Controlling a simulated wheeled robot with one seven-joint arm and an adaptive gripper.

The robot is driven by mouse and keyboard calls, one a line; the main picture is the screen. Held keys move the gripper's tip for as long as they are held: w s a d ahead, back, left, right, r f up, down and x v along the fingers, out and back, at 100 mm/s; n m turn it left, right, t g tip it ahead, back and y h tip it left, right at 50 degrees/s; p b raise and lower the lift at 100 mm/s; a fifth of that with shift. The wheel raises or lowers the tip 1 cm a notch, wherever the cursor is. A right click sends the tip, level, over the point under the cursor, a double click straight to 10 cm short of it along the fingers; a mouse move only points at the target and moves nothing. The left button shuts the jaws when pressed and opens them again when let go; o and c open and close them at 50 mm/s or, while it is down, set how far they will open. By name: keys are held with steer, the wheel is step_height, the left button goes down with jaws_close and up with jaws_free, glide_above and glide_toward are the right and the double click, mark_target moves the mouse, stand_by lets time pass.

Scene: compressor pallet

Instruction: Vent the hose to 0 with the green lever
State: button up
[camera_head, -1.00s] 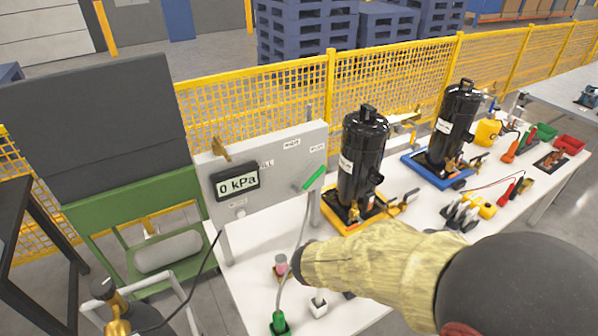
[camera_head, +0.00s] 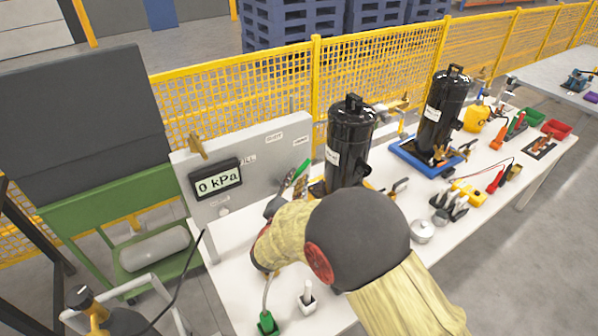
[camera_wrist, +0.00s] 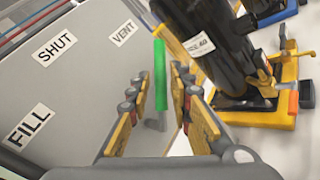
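The green lever (camera_head: 301,168) is on the grey panel (camera_head: 182,180), slanting up and to the right, its lower part close to my arm. In the wrist view the green lever (camera_wrist: 160,75) stands between the fingers of my gripper (camera_wrist: 167,84). The fingers are open, one on each side, with gaps to the lever. The VENT label (camera_wrist: 123,33), SHUT label (camera_wrist: 54,48) and FILL label (camera_wrist: 29,126) are on the panel to the lever's left. The gauge display (camera_head: 216,180) reads 0 kPa. In the head view my arm hides most of the gripper.
A black compressor (camera_head: 348,140) stands close to the right of the lever. Its yellow tray shows in the wrist view (camera_wrist: 255,116). A second compressor (camera_head: 443,115) stands farther right.

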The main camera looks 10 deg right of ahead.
mark_target(299, 173)
steer(key=shift+b+x, duration=0.3)
steer(key=shift+x, duration=2)
steer(key=shift+s, duration=0.1)
jaws_close()
